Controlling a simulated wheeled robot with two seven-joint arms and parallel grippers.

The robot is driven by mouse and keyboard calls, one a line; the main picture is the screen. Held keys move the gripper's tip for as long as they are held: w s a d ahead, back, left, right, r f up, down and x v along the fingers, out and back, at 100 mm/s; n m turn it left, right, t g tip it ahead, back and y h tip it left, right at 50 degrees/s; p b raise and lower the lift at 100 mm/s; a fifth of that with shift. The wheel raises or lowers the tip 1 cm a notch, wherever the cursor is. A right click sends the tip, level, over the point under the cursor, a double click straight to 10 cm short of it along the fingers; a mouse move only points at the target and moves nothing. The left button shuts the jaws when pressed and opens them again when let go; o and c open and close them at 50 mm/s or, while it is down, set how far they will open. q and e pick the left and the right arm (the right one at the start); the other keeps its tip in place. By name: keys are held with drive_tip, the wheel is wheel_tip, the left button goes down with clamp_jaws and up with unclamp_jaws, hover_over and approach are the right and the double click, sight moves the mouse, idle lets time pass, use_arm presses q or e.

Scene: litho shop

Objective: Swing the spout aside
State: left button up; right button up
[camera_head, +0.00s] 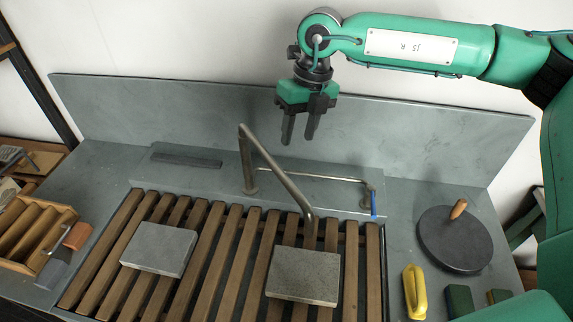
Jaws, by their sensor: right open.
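The spout (271,163) is a bent metal tube. It rises from a base at the back of the sink, then slopes down to the right, with its tip above the wooden slats near the right stone slab (303,275). A thin pipe runs from the spout's base to a valve with a blue lever (373,202). My right gripper (300,135) is open and empty. It points down, in front of the grey back panel and above and to the right of the spout's bend, apart from it in the picture. My left gripper is not in view.
A second grey slab (160,249) lies on the slatted rack (215,265). A round dark disc with a wooden knob (455,240), a yellow-handled tool (414,291) and green blocks (460,301) sit at right. A wooden tray (35,231) stands at left.

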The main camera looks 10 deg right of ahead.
drive_tip(key=p, duration=0.3)
hover_over(288, 179)
drive_tip(key=d, duration=0.1)
wheel_tip(288, 179, down, 5)
drive_tip(key=f, duration=0.2)
drive_tip(key=f+p, duration=0.1)
drive_tip(key=f, duration=0.2)
drive_tip(key=shift+w+a+f+p, duration=0.1)
drive_tip(key=shift+a+f+p, duration=0.2)
drive_tip(key=shift+p, duration=0.1)
drive_tip(key=shift+a+f, duration=0.1)
drive_tip(key=shift+f, duration=0.6)
clamp_jaws()
